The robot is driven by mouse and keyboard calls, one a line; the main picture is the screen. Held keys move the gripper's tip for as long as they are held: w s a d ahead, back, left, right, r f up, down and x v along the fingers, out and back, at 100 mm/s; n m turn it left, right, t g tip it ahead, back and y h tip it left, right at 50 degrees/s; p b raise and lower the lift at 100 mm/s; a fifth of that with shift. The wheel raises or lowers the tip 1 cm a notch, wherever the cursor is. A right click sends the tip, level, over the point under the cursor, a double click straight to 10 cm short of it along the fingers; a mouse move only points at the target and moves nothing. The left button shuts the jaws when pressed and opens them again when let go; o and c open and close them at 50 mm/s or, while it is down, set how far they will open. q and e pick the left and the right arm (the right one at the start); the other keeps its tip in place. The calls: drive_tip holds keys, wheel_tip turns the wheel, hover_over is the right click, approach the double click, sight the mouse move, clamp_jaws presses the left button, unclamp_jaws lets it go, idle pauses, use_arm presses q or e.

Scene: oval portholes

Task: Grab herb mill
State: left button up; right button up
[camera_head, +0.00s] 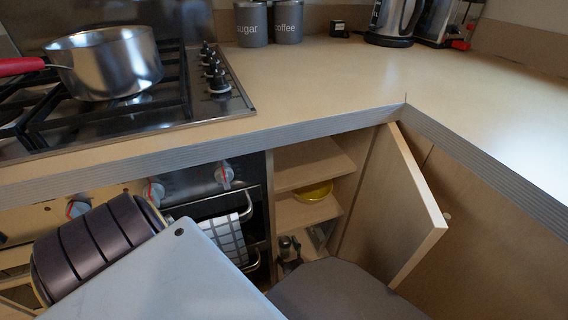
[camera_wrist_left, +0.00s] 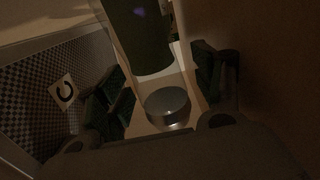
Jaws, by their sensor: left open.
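In the left wrist view, my left gripper (camera_wrist_left: 160,88) is open, with one dark finger pad on each side. A short round metallic piece (camera_wrist_left: 167,105) shows between and just below the fingers, with no clear contact; it may be the herb mill. A dark green cylinder (camera_wrist_left: 150,40) stands beyond it. The picture is too dark to name either surely. In the head view, my left gripper (camera_head: 289,250) shows small and dark low in the open cabinet, partly hidden by my arm. I cannot make out the herb mill there. My right gripper is not in view.
The cabinet door (camera_head: 398,200) stands open on the right. A yellow bowl (camera_head: 314,191) sits on a shelf (camera_head: 292,214) above my gripper. The oven with a checked towel (camera_head: 226,238) is to the left. A steel pot (camera_head: 105,65) stands on the hob above.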

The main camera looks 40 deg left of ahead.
sight(285, 239)
use_arm(q)
drive_tip(key=shift+c, duration=0.3)
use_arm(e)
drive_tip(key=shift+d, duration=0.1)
use_arm(q)
drive_tip(key=c, duration=1.2)
drive_tip(key=shift+o, duration=0.2)
drive_tip(key=shift+r, duration=0.2)
drive_tip(key=shift+r+p, duration=2.35)
drive_tip(key=shift+r, duration=1.65)
drive_tip(key=shift+r+p, duration=0.35)
drive_tip(key=shift+r, duration=0.5)
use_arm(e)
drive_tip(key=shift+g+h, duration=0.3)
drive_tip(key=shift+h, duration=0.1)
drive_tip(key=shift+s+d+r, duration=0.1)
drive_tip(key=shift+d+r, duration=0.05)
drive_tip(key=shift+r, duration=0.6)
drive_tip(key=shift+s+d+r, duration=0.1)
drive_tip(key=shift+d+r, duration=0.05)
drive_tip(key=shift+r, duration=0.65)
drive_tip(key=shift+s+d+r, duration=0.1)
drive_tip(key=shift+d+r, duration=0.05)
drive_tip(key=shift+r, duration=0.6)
